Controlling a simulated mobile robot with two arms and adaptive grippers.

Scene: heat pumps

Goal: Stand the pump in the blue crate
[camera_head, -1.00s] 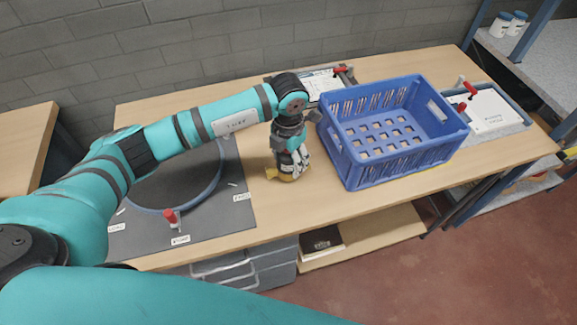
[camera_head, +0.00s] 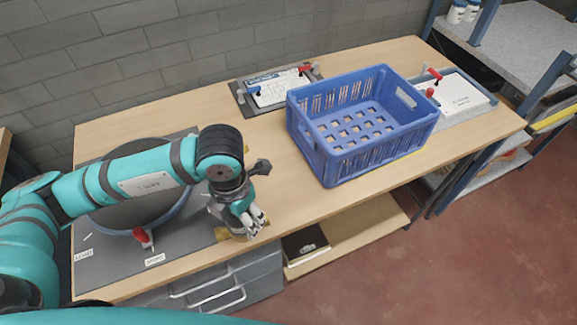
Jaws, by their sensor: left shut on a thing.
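The blue crate (camera_head: 375,158) stands on the wooden bench, right of the middle. It is open at the top, and I see nothing inside it. My left gripper (camera_head: 243,221) points down near the bench's front edge, left of the crate and apart from it. It is shut on the pump (camera_head: 222,234). Only yellow, brass-like parts of the pump show around the fingers; the rest is hidden. I cannot tell whether the pump touches the surface below. My right gripper is not in view.
A round dark plate (camera_head: 128,200) with a red clamp (camera_head: 143,238) lies on a grey mat at left, behind my left arm. A board with a white sheet (camera_head: 278,88) lies behind. Another board (camera_head: 458,95) lies right of the crate. Bare bench separates gripper and crate.

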